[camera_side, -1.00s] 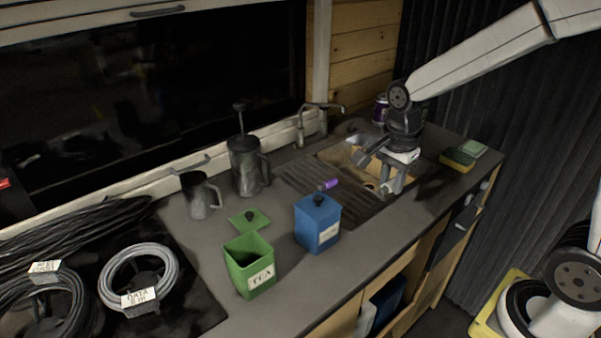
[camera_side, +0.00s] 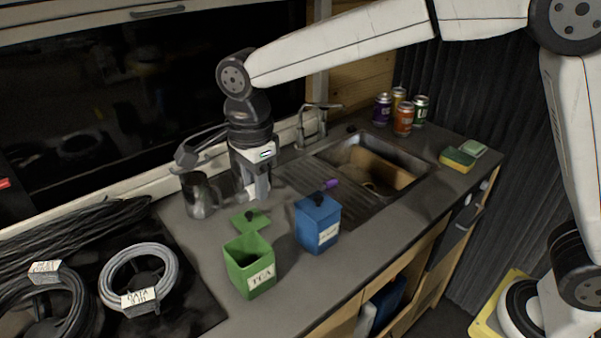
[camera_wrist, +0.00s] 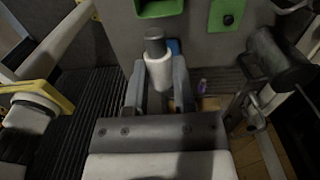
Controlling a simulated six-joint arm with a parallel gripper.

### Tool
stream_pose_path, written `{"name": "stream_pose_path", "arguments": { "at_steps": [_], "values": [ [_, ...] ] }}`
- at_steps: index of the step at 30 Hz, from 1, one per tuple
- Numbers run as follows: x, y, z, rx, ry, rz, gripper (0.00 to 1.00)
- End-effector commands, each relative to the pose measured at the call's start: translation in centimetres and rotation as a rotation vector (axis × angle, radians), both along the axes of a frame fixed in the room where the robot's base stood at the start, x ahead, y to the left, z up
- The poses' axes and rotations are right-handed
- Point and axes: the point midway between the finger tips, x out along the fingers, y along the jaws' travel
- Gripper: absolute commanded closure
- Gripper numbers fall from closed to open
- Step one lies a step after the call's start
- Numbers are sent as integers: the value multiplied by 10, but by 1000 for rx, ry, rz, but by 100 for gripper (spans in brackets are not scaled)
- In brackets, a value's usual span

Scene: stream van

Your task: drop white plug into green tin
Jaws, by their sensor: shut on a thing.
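The white plug (camera_wrist: 158,72), a pale cylinder with a dark grey end, is between my fingers in the wrist view. My gripper (camera_wrist: 160,88) is shut on it. In the side view my gripper (camera_side: 257,192) points down above the counter, behind the green lid; the plug is hard to make out there. The open green tin (camera_side: 250,272), labelled TEA, stands nearer the camera, with its lid (camera_side: 251,221) lying behind it. In the wrist view the tin (camera_wrist: 160,9) is at the top edge and the lid (camera_wrist: 228,16) right of it.
A closed blue tin (camera_side: 318,226) stands right of the green tin. A metal mug (camera_side: 200,196) is close left of my gripper, and a plunger pot is mostly hidden behind it. A purple item (camera_side: 330,184) lies by the sink (camera_side: 374,160). Coiled cables (camera_side: 137,279) lie left.

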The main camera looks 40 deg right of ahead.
Motion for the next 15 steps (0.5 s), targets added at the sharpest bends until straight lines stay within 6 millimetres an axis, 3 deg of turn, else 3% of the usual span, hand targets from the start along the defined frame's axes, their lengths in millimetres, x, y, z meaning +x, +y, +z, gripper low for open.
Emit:
{"name": "stream_pose_path", "arguments": {
  "at_steps": [4,15],
  "values": [
    [-1,10,2,-1,1,-1,100],
    [-1,10,-4,0,1,-1,100]
  ]
}}
